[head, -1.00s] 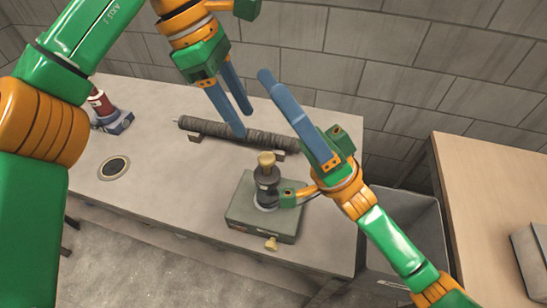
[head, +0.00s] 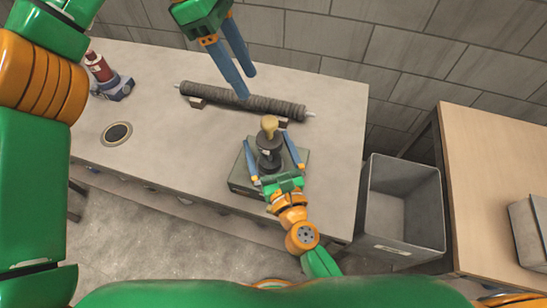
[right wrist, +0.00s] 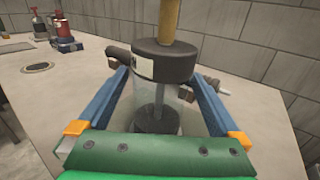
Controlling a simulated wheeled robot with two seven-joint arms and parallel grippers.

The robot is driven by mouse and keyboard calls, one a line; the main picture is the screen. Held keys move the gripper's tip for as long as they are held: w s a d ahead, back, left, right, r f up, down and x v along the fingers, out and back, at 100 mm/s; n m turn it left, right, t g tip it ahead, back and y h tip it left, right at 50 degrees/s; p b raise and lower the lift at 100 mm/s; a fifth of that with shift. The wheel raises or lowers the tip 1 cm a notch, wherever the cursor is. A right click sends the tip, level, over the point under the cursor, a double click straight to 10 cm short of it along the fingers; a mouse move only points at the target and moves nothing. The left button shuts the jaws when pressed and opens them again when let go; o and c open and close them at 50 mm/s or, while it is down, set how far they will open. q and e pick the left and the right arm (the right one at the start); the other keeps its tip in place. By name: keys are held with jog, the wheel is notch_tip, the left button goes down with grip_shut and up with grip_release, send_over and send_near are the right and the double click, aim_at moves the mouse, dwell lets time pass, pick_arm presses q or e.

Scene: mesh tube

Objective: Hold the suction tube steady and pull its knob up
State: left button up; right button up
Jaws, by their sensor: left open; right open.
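The suction tube (head: 267,161) stands upright on a grey-green base block (head: 240,181) on the table. It has a dark cap and a yellowish knob (head: 269,124) on top. In the right wrist view the clear tube (right wrist: 158,110) sits between my fingers under the dark cap, with the knob's stem (right wrist: 169,20) above. My right gripper (head: 271,155) is open, one finger on each side of the tube, with gaps showing. My left gripper (head: 246,84) is open and empty, above the table, behind and higher than the knob.
A dark mesh-wrapped rod (head: 240,102) lies on two supports behind the tube. A red and blue device (head: 105,76) and a round dark disc (head: 117,134) are at left. A grey bin (head: 400,205) and a wooden table (head: 500,180) are at right.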

jog(key=shift+x, duration=1.15)
jog(key=shift+s, duration=0.1)
